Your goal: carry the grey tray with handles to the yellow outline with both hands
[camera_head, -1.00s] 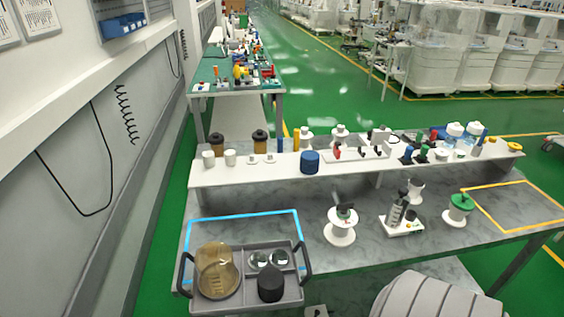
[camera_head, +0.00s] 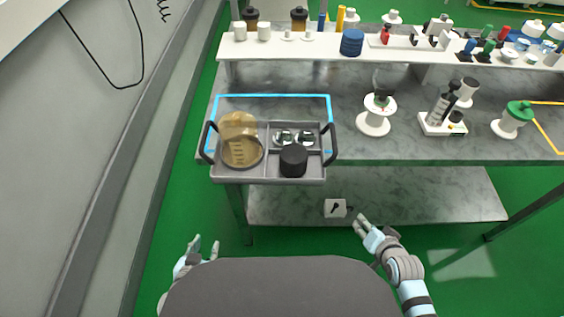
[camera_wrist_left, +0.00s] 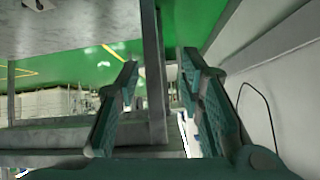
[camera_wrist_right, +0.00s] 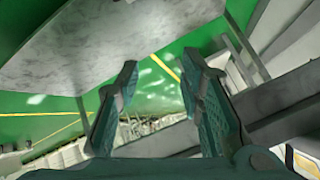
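The grey tray (camera_head: 270,179) sits on the table's front left corner in the head view, its front edge by the table edge. It has a dark handle at each side, the left one (camera_head: 206,142) and the right one (camera_head: 331,142). It holds an amber see-through vessel (camera_head: 241,140), a black round jar (camera_head: 293,160) and two small shiny dishes. The tray partly overlaps a blue outline (camera_head: 270,96). The yellow outline (camera_head: 546,123) shows only in part at the right edge. My left gripper (camera_head: 205,246) and my right gripper (camera_head: 360,224) are open, empty and below and in front of the table.
The table (camera_head: 400,150) also carries a white spool stand (camera_head: 374,122), a white stand with a dark cylinder (camera_head: 440,120) and a green-topped white stand (camera_head: 512,120). A raised white shelf (camera_head: 300,48) runs behind them. A small white box (camera_head: 335,207) lies on the lower shelf.

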